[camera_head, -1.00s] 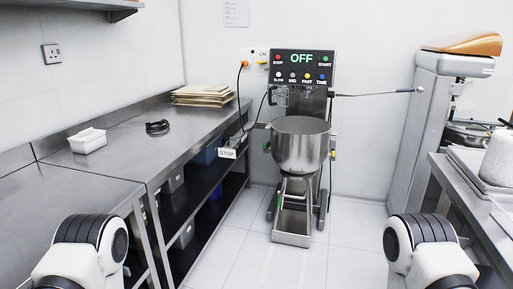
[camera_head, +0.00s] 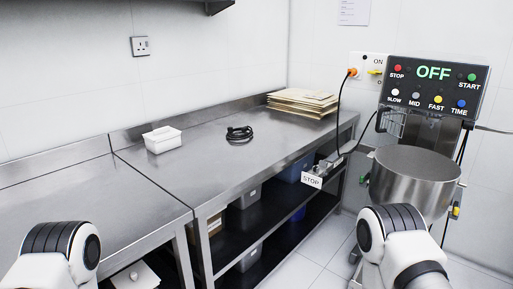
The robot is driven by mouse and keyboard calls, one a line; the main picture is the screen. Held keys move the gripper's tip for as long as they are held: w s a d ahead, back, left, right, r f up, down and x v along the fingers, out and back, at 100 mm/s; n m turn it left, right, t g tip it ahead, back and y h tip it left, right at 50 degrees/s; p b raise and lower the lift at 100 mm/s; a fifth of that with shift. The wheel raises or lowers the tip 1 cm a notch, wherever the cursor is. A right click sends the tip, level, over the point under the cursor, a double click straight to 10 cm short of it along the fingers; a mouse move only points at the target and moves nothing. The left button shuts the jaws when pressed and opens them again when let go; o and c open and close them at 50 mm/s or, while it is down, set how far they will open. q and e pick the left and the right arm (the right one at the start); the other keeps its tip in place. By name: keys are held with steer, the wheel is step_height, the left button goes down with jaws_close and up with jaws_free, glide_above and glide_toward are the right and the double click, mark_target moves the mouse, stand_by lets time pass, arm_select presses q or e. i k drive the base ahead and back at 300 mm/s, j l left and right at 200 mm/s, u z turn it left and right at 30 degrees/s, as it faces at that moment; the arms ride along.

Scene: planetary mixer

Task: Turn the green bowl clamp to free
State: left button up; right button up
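The planetary mixer (camera_head: 434,90) stands at the right, its panel reading OFF. Its steel bowl (camera_head: 415,182) hangs below the panel. A small green part (camera_head: 367,178), which looks like the green bowl clamp, shows at the bowl's left side. It is too small to tell which way it is turned. Another small yellow and green part (camera_head: 456,211) shows at the bowl's right side. Neither of my grippers is in view. Only white and black links of my arms show at the bottom left and bottom right, the right one covering the bowl's lower part.
A steel worktable (camera_head: 190,180) runs along the left wall with a white tub (camera_head: 162,141), a black coiled strap (camera_head: 239,134) and a stack of flat boards (camera_head: 302,102). A STOP sign (camera_head: 312,180) sticks out at its front edge. Tiled floor (camera_head: 310,255) is clear between table and mixer.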

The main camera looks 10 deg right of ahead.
mark_target(362, 178)
steer(key=l+z, duration=0.15)
steer(key=l, duration=0.25)
steer(key=i+l+z, duration=0.1)
steer(key=l, duration=0.3)
steer(key=l+z, duration=0.15)
steer(key=l, duration=0.3)
steer(key=i+l+z, duration=0.15)
steer(key=l, duration=0.2)
steer(key=z, duration=0.4)
steer(key=i+j+z, duration=0.4)
steer(key=j, duration=0.15)
steer(key=i+j+z, duration=0.2)
steer(key=j, duration=0.15)
steer(key=i+j+z, duration=0.2)
steer(key=j, duration=0.15)
steer(key=i+j+z, duration=0.2)
steer(key=j, duration=0.15)
steer(key=k, duration=0.1)
